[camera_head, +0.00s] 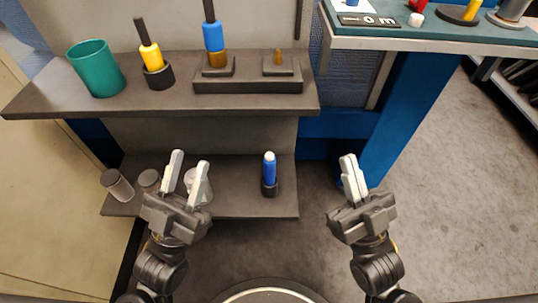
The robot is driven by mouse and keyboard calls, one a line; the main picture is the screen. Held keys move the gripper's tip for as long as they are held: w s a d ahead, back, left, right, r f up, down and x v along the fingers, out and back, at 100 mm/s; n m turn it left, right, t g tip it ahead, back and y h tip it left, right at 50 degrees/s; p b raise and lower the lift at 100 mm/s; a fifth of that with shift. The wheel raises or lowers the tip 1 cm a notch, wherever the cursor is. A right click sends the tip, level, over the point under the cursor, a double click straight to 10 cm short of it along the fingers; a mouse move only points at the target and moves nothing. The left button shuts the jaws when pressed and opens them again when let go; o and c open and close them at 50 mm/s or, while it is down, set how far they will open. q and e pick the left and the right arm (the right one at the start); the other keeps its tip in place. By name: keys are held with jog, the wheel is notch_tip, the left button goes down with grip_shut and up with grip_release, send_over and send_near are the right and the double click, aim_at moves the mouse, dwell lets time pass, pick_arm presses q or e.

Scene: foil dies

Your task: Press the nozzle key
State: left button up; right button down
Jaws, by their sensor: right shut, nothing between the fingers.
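A dark grey block (248,87) on the upper shelf carries two raised square keys. The left key (219,72) has a blue and brown cylinder with a dark stem on or right behind it. The right key (278,70) bears a small brown nozzle-like piece (278,57). I cannot tell for certain which is the nozzle key. My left gripper (189,162) is open, in front of and below the upper shelf, over the lower shelf's left part. My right gripper (348,161) is shut and empty, right of the shelves. Neither gripper touches the block.
On the upper shelf (150,104) stand a teal cup (96,70) and a yellow-handled tool (152,56) in a dark holder. The lower shelf (235,190) holds a blue tool (269,171) and several jars. A green-topped table (440,32) stands at upper right. Floor at right is clear.

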pick_arm(q)
grip_shut()
dwell(0.3)
dwell(1.6)
